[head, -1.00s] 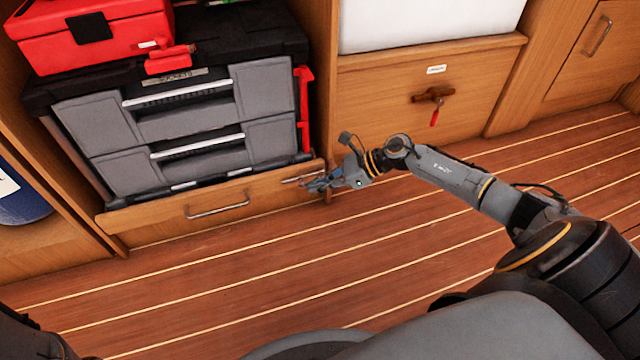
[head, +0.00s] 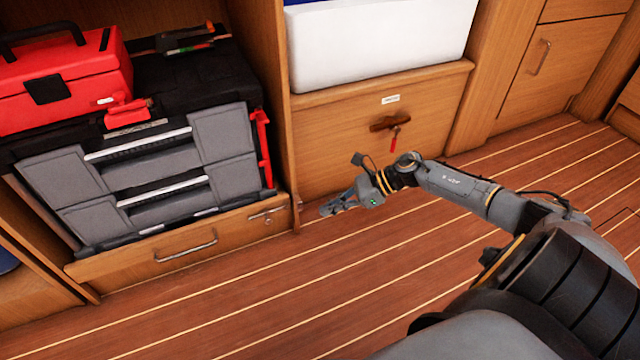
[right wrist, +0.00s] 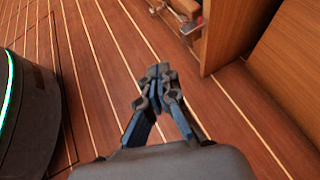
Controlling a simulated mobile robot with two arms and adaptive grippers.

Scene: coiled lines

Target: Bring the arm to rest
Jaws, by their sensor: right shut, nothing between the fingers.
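My right arm reaches in from the right in the head view. Its gripper (head: 328,211) is over the wooden floor, just right of the low drawer under the grey toolbox and apart from it. In the right wrist view the right gripper (right wrist: 158,72) has its fingertips together with nothing between them, above the striped floor. My left gripper is not in view.
A low wooden drawer (head: 120,273) with a metal handle is under the grey toolbox (head: 150,170). A red toolbox (head: 70,80) sits on top. The striped floor (head: 260,300) is clear.

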